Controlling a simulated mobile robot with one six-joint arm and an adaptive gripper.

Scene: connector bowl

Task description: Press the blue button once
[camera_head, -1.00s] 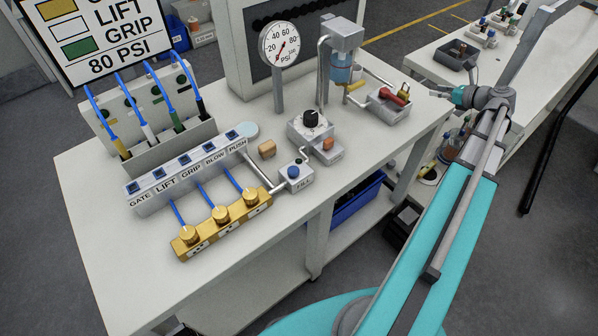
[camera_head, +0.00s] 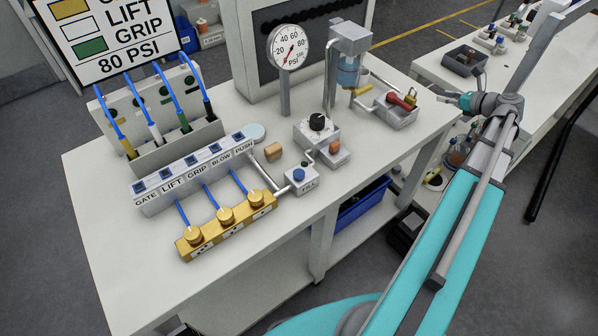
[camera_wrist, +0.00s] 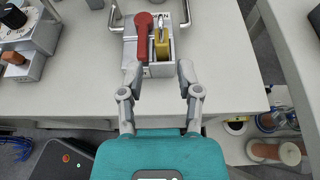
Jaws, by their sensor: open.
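The blue button (camera_head: 299,174) is a round cap on top of a small grey box labelled FILL (camera_head: 303,187). The box stands near the front edge of the white table (camera_head: 250,290), right of the gold block with three knobs. My gripper (camera_wrist: 157,72) is open and empty in the wrist view, over the table's front edge by the tray with the red handle. In the head view it shows small at the right (camera_head: 438,97), well to the right of the button and apart from it. The wrist view does not show the button.
Near the button are a gold valve block (camera_head: 227,223), a wooden block (camera_head: 273,151), and a black dial on a box (camera_head: 317,122). A pressure gauge (camera_head: 288,46) stands behind. The grey tray (camera_wrist: 149,70) holds a red handle and yellow padlock. Open table lies left of the gold block.

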